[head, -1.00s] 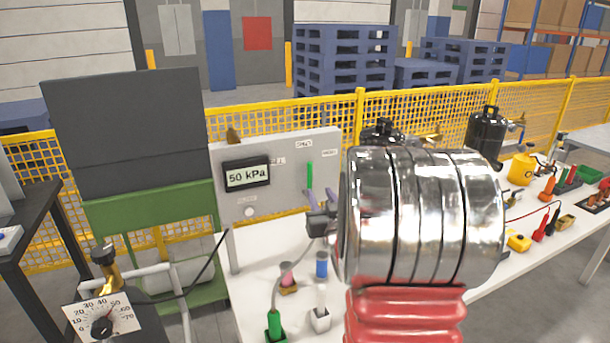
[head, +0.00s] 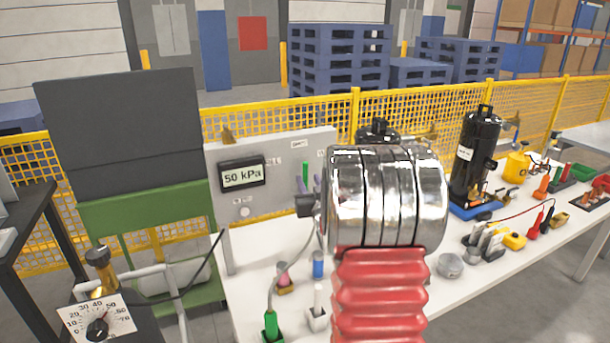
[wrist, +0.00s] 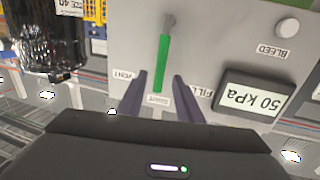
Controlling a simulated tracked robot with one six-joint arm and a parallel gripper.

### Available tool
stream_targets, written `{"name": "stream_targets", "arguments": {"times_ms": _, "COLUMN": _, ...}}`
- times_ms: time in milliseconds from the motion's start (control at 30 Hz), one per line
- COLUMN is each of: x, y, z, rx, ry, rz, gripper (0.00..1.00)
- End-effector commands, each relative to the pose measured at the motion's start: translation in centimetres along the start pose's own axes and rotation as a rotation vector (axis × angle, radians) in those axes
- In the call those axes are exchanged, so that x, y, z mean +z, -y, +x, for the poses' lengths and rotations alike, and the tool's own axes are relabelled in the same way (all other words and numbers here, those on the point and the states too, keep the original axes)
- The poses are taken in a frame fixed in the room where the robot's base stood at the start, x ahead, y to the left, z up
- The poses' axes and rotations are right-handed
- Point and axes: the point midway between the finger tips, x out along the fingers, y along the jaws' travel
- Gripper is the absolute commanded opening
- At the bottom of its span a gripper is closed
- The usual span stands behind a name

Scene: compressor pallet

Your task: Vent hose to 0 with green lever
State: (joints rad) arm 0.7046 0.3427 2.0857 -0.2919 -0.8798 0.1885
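The green lever (head: 305,171) is on the grey panel (head: 268,150). In the wrist view, which shows the panel upside down, the lever (wrist: 162,65) points from its grey pivot toward a label at the finger gap. My gripper (wrist: 160,78) is open, with one dark finger on each side of the lever's free end; I cannot tell whether they touch it. A VENT label (wrist: 122,75) is beside the left finger. The panel display (head: 243,175) reads 50 kPa. My chrome and red arm hides part of the panel in the head view. I cannot tell which line is the vent hose.
A white bleed button (wrist: 288,28) is on the panel. A green plug (head: 271,326) with a cable is on the white bench (head: 252,272). A black cylinder (head: 478,155) and several tools stand right of my arm.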

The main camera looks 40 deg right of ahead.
Motion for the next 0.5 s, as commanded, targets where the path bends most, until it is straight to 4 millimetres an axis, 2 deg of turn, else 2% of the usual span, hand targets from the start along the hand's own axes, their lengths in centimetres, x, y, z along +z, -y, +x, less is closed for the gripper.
{"name": "stream_targets", "arguments": {"times_ms": 300, "x": 0.1, "y": 0.0, "z": 4.4, "rx": 0.000, "ry": 0.001, "rz": 0.000, "gripper": 0.33}}
{"name": "stream_targets", "arguments": {"times_ms": 500, "x": 0.0, "y": 0.0, "z": 5.7, "rx": 0.000, "ry": 0.001, "rz": 0.000, "gripper": 0.33}}
